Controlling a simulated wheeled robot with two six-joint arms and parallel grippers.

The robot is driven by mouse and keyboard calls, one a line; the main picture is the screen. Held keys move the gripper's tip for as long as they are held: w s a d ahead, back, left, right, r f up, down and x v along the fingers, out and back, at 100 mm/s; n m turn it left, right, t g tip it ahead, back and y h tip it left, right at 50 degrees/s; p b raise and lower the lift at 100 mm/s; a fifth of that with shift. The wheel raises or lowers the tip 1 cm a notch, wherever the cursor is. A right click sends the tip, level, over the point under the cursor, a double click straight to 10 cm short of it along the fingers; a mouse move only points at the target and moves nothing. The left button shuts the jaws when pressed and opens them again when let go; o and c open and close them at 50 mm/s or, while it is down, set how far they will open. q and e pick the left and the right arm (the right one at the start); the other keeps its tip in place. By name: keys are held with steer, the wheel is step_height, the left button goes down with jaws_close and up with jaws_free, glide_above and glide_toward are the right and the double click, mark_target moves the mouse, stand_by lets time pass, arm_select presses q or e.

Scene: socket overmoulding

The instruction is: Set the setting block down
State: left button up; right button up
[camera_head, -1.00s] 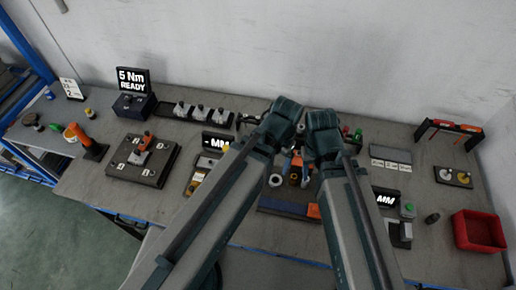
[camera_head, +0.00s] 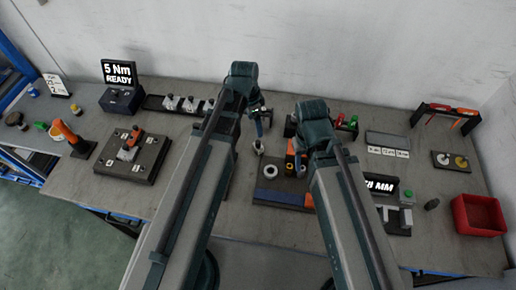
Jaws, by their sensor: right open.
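My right gripper (camera_head: 297,168) is open, low over the middle of the table, partly behind its own arm. An orange piece (camera_head: 291,147) shows at or just behind it; I cannot tell whether they touch. My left gripper (camera_head: 258,147) hangs to the left of it, beside a pale ring-shaped part (camera_head: 271,171); its fingers are too small to read. I cannot pick out the setting block with certainty; it may be hidden by my arms or grippers.
A blue and orange strip (camera_head: 282,198) lies in front of the ring. A display reading MM (camera_head: 381,186) and a red bin (camera_head: 478,215) stand at right. A dark fixture plate (camera_head: 132,158) and a 5 Nm display (camera_head: 118,71) stand at left. Bare table shows at front right.

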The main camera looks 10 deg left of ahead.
mark_target(258, 142)
arm_select(q)
steer(key=shift+w+d+f+b, duration=0.1)
steer(key=shift+d+f+b, duration=0.05)
steer(key=shift+f+b, duration=1.3)
steer(key=shift+w+d+f+b, duration=0.1)
steer(key=shift+d+f+b, duration=0.05)
steer(key=shift+f+b, duration=1.25)
steer(key=shift+w+d+f+b, duration=0.1)
steer(key=shift+d+f+b, duration=0.05)
steer(key=shift+f+b, duration=1.3)
arm_select(e)
steer(key=shift+f, duration=4.3)
arm_select(q)
steer(key=f+b, duration=0.5)
steer(key=shift+w+f, duration=0.15)
steer(key=shift+w, duration=0.1)
arm_select(e)
step_height(258, 142, down, 5)
steer(key=shift+f, duration=0.15)
arm_select(q)
jaws_close()
